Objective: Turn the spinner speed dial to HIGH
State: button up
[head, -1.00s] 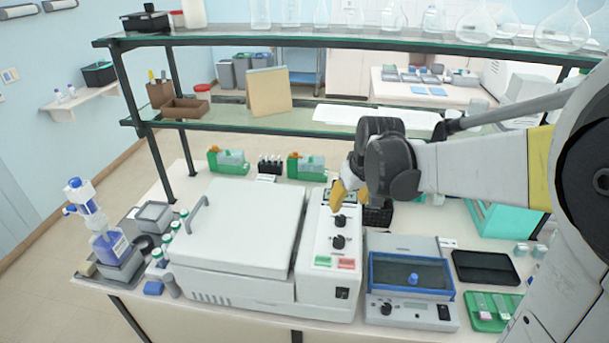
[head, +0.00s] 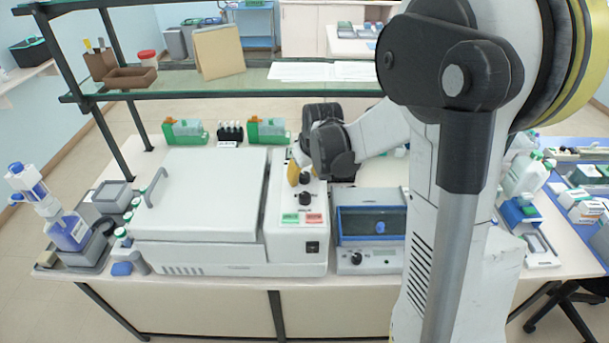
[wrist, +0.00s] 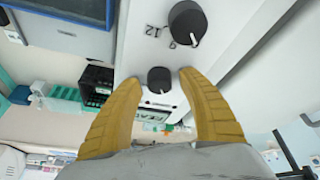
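The white spinner (head: 230,265) with a closed lid stands on the bench in the head view. Its right-hand panel carries two black dials: an upper dial (head: 304,178) by my fingers and a lower dial (head: 305,198) nearer the front edge. My gripper (head: 300,174) reaches down at the upper dial with its yellow fingers. In the wrist view my gripper (wrist: 160,78) is open, with a small black dial (wrist: 159,80) seen between the fingertips; contact cannot be told. A larger-looking black dial (wrist: 187,23) with number marks lies beyond it.
Green and red panels (head: 302,218) are at the front of the spinner's panel. A grey device with a blue-framed window (head: 370,222) stands just right. Green racks (head: 266,131) are behind. A glass shelf (head: 180,85) spans above the bench.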

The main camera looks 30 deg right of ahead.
grip_shut()
jog(key=shift+m, duration=0.4)
jog(key=m+h+b, duration=0.1)
jog(key=m, duration=0.2)
jog(key=shift+f+h, duration=0.1)
jog(key=shift+h, duration=0.2)
jog(key=m, duration=0.2)
jog(key=m+g+h+b, duration=0.1)
jog(key=m, duration=0.1)
jog(key=shift+m+g, duration=0.3)
jog(key=m+g+h+b, duration=0.1)
jog(key=m, duration=0.3)
jog(key=shift+w, duration=0.1)
jog(key=shift+m+g+h+b, duration=0.35)
jog(key=shift+m+g, duration=0.45)
jog(key=shift+m, duration=0.9)
